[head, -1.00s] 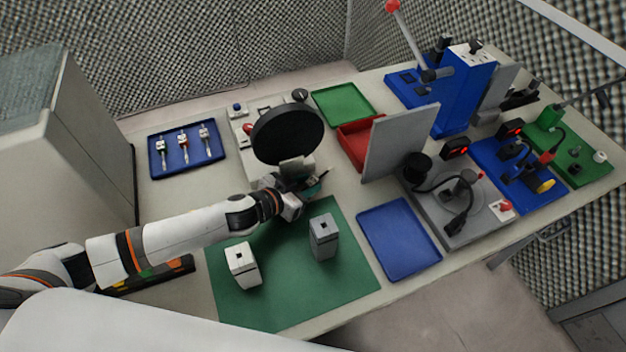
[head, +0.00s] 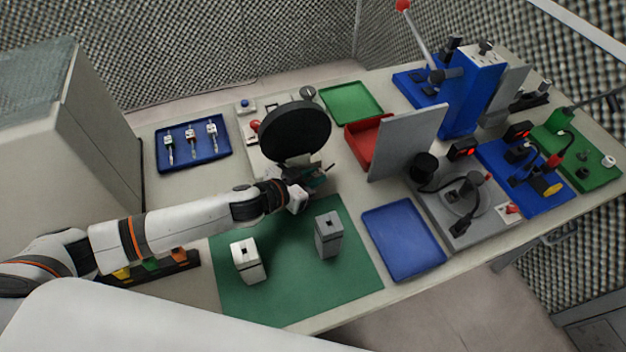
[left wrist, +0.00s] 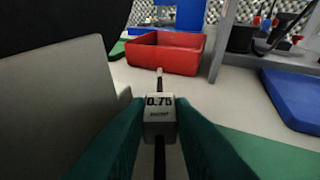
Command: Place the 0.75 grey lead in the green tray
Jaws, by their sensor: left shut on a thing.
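In the left wrist view the grey block marked 0.75 (left wrist: 159,118), with its thin dark lead, sits between the two teal fingertips of my left gripper (left wrist: 160,135). The gripper is shut on it. The lead is too small to make out clearly there. The green tray (head: 351,103) lies flat and empty at the back of the table, beyond the red bin. My right gripper is not in view.
A red bin (head: 362,146) and an upright grey panel (head: 407,143) stand to the right. A blue tray (head: 402,240) is empty. Two blocks stand on the green mat (head: 295,290). A blue rack (head: 193,150) holds several leads.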

